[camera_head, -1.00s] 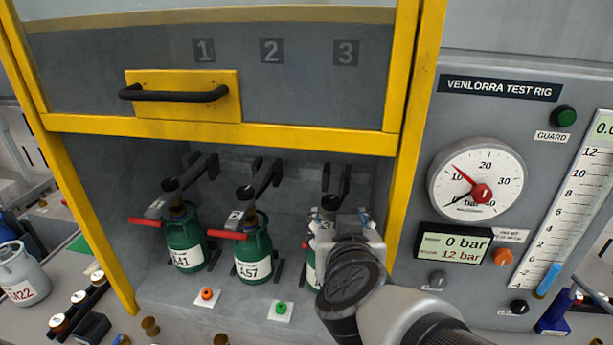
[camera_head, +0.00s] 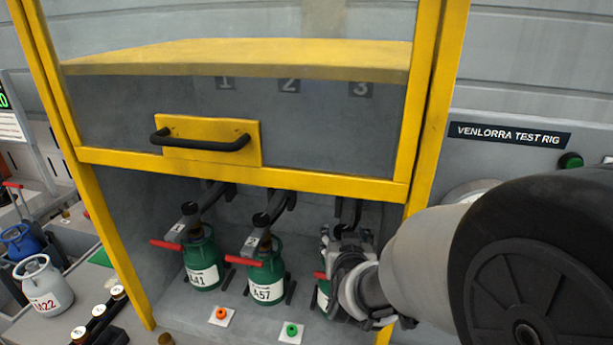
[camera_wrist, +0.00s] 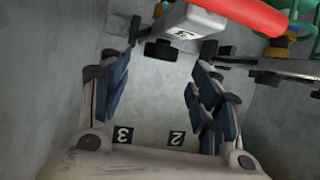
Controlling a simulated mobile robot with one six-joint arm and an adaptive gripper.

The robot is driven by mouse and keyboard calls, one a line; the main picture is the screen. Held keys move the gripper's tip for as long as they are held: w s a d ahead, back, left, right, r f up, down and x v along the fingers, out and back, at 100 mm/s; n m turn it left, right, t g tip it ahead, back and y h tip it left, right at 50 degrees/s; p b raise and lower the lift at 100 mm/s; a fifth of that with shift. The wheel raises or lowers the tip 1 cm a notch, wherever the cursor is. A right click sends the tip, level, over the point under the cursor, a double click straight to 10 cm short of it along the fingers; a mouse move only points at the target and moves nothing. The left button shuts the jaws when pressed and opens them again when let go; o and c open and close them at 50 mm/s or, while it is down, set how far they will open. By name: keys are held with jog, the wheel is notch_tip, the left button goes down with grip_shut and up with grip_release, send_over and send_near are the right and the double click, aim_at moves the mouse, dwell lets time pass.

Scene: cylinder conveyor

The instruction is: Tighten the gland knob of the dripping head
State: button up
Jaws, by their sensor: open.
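Three green cylinders stand in the guarded bay, each under a numbered grey head: head 1 (camera_head: 175,229), head 2 (camera_head: 252,242) and head 3 (camera_wrist: 180,34). Cylinders 441 (camera_head: 203,262) and 457 (camera_head: 267,272) show clearly; the third (camera_head: 323,292) is mostly hidden by my gripper. My gripper (camera_head: 343,243) is at station 3. In the wrist view its blue-padded fingers (camera_wrist: 160,75) are apart, with a dark knob (camera_wrist: 160,50) on head 3 near their tips and nothing clasped. A red lever (camera_wrist: 240,14) lies beyond it. I cannot make out a drip on any head.
The raised yellow guard (camera_head: 245,178) spans above the bay, with a yellow post (camera_head: 425,150) close to my arm. Orange (camera_head: 222,313) and green (camera_head: 292,330) pieces sit at the bay's front. A grey cylinder (camera_head: 42,290) stands outside, left.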

aim_at(343, 229)
jog(key=x, duration=0.5)
jog(key=shift+b, duration=0.4)
jog(key=shift+r, duration=0.1)
jog(key=c, duration=1)
